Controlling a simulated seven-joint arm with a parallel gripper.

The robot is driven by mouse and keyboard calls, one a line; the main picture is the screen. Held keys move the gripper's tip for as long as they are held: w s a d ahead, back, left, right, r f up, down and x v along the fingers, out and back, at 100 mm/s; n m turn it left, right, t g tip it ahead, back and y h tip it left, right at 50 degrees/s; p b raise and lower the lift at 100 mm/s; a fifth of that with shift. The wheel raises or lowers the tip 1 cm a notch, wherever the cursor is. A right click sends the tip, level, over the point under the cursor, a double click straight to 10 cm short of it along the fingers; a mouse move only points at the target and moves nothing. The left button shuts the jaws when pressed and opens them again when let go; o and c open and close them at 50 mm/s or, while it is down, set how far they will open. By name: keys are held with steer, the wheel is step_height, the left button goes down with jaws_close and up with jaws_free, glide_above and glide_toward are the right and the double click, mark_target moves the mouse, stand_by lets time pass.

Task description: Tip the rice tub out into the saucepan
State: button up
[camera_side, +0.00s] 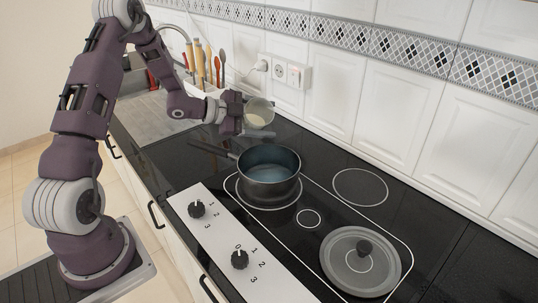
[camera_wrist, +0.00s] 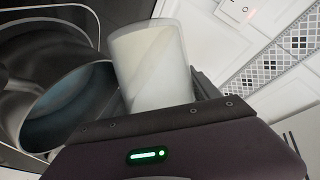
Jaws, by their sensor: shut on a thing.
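The rice tub (camera_side: 259,108) is a pale, translucent cylinder with whitish contents showing inside. My gripper (camera_side: 243,116) is shut on it and holds it above the hob, behind and slightly left of the saucepan. The tub fills the middle of the wrist view (camera_wrist: 150,62), with a slanting edge of whitish contents visible through it. The saucepan (camera_side: 270,179) is dark outside and blue-grey inside, and sits on a ringed burner with its handle pointing left. In the wrist view the saucepan (camera_wrist: 75,108) is at the left, beside the tub and apart from it.
A grey lid (camera_side: 345,272) with a dark knob lies on the front right of the hob. The control panel (camera_side: 222,238) with black dials runs along the front edge. Upright utensils (camera_side: 209,62) stand at the back left. White wall tiles and sockets (camera_side: 279,70) bound the back.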

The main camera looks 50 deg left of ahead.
steer(key=shift+f+m+y, duration=0.2)
steer(key=shift+m+y, duration=0.2)
steer(key=shift+m, duration=0.2)
stand_by(0.6)
steer(key=shift+r+m+t+y+p, duration=0.3)
steer(key=shift+r+m+y+p, duration=0.15)
steer(key=shift+m, duration=0.15)
stand_by(0.6)
steer(key=shift+f+m+y+p, duration=0.3)
steer(key=shift+m+p, duration=0.2)
steer(key=shift+m, duration=0.1)
stand_by(0.5)
steer(key=shift+s+d+f+m+t+y+p, duration=0.15)
steer(key=shift+d+m+y+p, duration=0.05)
steer(key=shift+d+m+p, duration=0.2)
steer(key=shift+s+d+f+m+t+y+p, duration=0.15)
steer(key=shift+d+m, duration=0.15)
steer(key=shift+d, duration=0.15)
stand_by(1.1)
steer(key=shift+d+r+m+t+y+p, duration=0.25)
steer(key=shift+r+m+p, duration=0.2)
steer(key=shift+m+p, duration=0.25)
stand_by(1.2)
